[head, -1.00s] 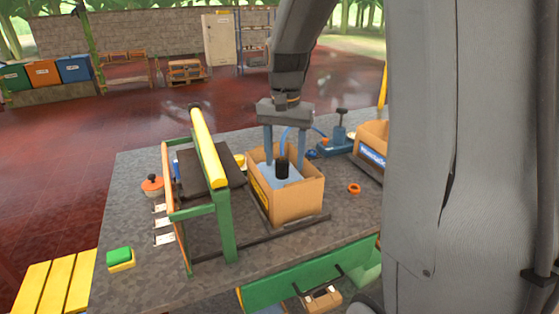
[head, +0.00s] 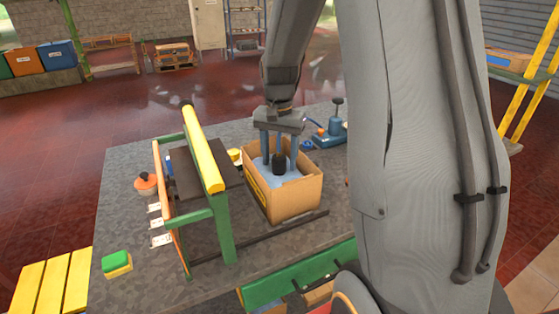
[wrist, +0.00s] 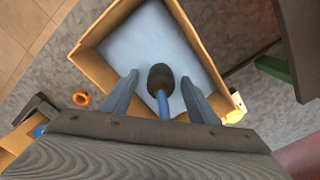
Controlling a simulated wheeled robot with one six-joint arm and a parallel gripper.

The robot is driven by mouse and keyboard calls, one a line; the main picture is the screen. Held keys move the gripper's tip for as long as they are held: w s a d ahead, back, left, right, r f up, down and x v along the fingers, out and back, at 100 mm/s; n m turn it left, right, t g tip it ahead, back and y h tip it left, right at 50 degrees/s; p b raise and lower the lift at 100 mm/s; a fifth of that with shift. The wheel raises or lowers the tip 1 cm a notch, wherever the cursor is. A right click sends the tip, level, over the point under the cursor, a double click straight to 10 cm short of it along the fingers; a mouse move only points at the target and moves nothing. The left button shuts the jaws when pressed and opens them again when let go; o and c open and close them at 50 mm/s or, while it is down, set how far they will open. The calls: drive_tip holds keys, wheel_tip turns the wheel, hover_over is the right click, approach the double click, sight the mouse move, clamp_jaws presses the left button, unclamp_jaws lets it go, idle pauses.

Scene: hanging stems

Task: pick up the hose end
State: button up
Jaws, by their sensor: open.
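The hose end (head: 278,163) is a black cylinder on a blue hose (wrist: 164,106). It shows over the pale blue inside of an open cardboard box (head: 292,200). In the wrist view the hose end (wrist: 160,78) lies between my two fingers, with a gap on each side. My gripper (head: 279,158) is open and points down at the box, its fingers either side of the hose end. In the head view the fingers and palm hide most of the hose. Whether the hose end touches the box's bottom cannot be told.
A green frame with a yellow top bar (head: 203,150) stands left of the box. A blue device (head: 330,132) stands behind right. An orange ring (wrist: 81,99) lies beside the box. A red-lidded pot (head: 146,184) and a green-yellow block (head: 117,263) sit on the left.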

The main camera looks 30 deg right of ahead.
drive_tip(key=shift+f, duration=0.4)
clamp_jaws()
drive_tip(key=shift+r, duration=0.15)
